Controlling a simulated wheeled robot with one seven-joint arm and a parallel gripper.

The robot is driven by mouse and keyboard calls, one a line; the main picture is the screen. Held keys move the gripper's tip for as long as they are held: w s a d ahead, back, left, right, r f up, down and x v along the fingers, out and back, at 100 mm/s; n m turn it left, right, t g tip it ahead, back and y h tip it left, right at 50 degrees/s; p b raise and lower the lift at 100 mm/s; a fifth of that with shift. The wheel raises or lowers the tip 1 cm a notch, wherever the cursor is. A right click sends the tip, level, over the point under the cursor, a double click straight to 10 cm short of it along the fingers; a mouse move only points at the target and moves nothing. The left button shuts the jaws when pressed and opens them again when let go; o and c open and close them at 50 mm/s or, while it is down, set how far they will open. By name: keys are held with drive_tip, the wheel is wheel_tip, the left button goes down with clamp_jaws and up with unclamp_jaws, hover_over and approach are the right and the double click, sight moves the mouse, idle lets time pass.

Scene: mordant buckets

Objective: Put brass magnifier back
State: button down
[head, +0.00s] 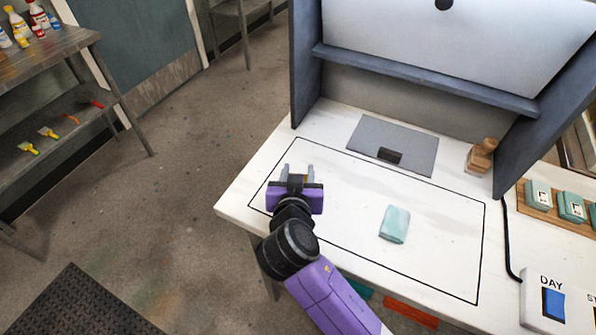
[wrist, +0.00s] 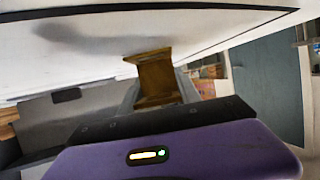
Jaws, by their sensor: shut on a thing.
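My gripper (head: 297,172) is over the left part of the white table, inside the black outline. In the wrist view, a brass-brown piece (wrist: 155,80), which appears to be the brass magnifier, sits between the fingers. The fingers are shut on it. It is close to the white table top (wrist: 220,22), with a shadow beside it; I cannot tell whether it touches. In the head view the piece is hidden by my gripper. No lens shows in either view.
A teal block (head: 395,224) lies right of my gripper. A grey plate (head: 415,149) with a dark block lies behind. A wooden object (head: 482,156) stands by the right panel (head: 545,110). Teal tiles (head: 571,207) and a DAY switch (head: 553,303) are far right. The outlined middle is mostly clear.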

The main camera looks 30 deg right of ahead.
drive_tip(key=shift+f, duration=0.2)
drive_tip(key=c, duration=0.8)
unclamp_jaws()
drive_tip(key=shift+r, duration=0.1)
drive_tip(key=shift+c, duration=0.2)
drive_tip(key=shift+r, duration=0.15)
drive_tip(key=b+v, duration=0.1)
drive_tip(key=v, duration=1.1)
